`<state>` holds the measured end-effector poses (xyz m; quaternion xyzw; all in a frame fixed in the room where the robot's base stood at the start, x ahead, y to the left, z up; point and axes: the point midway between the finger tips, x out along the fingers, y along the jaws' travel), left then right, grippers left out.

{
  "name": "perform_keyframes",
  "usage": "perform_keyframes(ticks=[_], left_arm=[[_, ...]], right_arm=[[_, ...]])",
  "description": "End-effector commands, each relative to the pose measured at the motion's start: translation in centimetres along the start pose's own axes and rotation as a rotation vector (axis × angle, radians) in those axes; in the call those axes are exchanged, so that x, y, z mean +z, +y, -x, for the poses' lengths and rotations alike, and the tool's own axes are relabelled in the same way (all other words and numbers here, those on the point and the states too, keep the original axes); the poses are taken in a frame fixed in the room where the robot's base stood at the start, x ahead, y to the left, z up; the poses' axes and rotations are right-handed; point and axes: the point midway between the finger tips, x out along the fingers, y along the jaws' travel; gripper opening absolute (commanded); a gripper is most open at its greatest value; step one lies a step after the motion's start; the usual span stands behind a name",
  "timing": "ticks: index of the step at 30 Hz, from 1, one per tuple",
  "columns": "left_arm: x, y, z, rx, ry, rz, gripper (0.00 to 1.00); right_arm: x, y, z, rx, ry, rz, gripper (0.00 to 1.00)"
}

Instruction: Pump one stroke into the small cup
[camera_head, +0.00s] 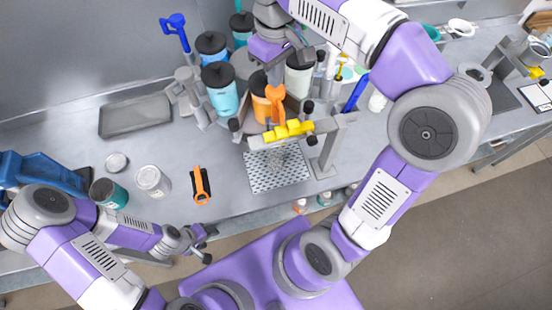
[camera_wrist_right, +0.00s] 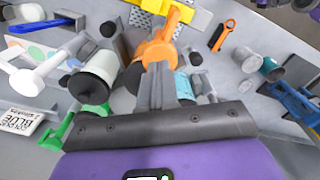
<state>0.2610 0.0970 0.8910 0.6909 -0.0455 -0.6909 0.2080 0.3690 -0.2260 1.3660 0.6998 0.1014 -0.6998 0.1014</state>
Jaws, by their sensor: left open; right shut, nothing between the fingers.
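The orange pump handle (camera_head: 275,104) stands at the orange canister (camera_head: 258,85), behind the yellow bar (camera_head: 288,131). In the right wrist view the orange handle (camera_wrist_right: 160,42) lies just beyond the tips of my right gripper (camera_wrist_right: 158,72). Its fingers are shut with nothing between them; I cannot tell whether they touch the handle. In the head view my right gripper (camera_head: 300,45) is above and behind the canisters. A faint clear shape, perhaps the small cup, is on the perforated tray (camera_head: 280,180). My left gripper (camera_head: 207,240) is open and empty at the counter's front edge.
Blue canisters (camera_head: 221,92) and a white canister (camera_head: 298,77) flank the orange one. A blue handle (camera_head: 175,30) rises at the back left. A grey tray (camera_head: 135,116), jars (camera_head: 152,180) and an orange-black tool (camera_head: 200,186) lie on the left counter.

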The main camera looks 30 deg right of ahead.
Motion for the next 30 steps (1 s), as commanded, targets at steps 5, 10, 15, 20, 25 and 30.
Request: perform_keyframes(ticks=[5, 10, 15, 20, 25, 30], left_arm=[[0.0, 0.0, 0.0, 0.0, 0.0, 0.0, 0.54], [0.0, 0.0, -0.1, 0.0, 0.0, 0.0, 0.54], [0.0, -0.2, -0.5, 0.0, 0.0, 0.0, 0.54], [0.0, -0.4, -0.9, 0.0, 0.0, 0.0, 0.54], [-0.1, -0.5, -1.4, 0.0, 0.0, 0.0, 0.54], [-0.1, -0.7, -1.9, 0.0, 0.0, 0.0, 0.54]], right_arm=[[0.0, 0.0, 0.0, 0.0, 0.0, 0.0, 0.0], [0.0, 0.0, -0.1, 0.0, 0.0, 0.0, 0.0], [0.0, 0.0, -0.7, 0.0, 0.0, 0.0, 0.0], [0.0, 0.0, -1.3, 0.0, 0.0, 0.0, 0.0], [0.0, 0.0, -2.0, 0.0, 0.0, 0.0, 0.0], [0.0, 0.0, -2.8, 0.0, -0.002, 0.0, 0.0]])
